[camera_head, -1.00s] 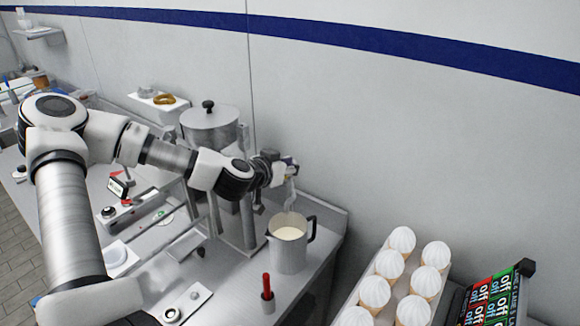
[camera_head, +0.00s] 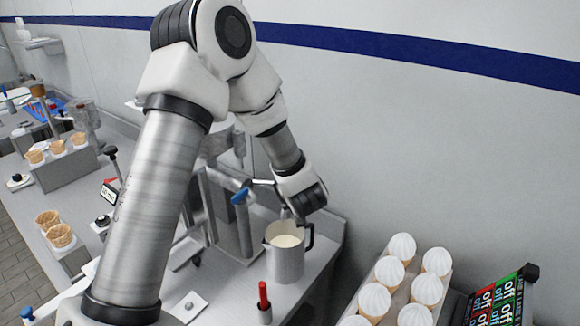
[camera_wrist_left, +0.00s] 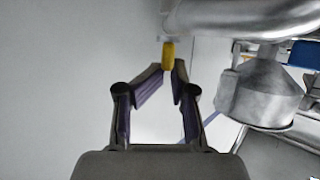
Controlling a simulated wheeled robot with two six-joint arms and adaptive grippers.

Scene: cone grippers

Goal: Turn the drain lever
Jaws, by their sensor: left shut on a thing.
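In the left wrist view, my left gripper (camera_wrist_left: 168,72) has its two dark fingertips closed on a small yellow lever end (camera_wrist_left: 168,54), which hangs below a metal pipe (camera_wrist_left: 245,18). In the head view, my left arm reaches down to the right, with its wrist just above and behind a metal pitcher (camera_head: 285,262). The fingers and the yellow lever are hidden there. The pitcher stands upright with cream-coloured liquid in it. A blue handle (camera_head: 240,196) sits on the pipework left of the wrist. My right gripper is not in view.
A rack of several white-topped cones (camera_head: 402,246) and an on/off sign panel (camera_head: 495,300) are at the right. The wall is close behind the pitcher.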

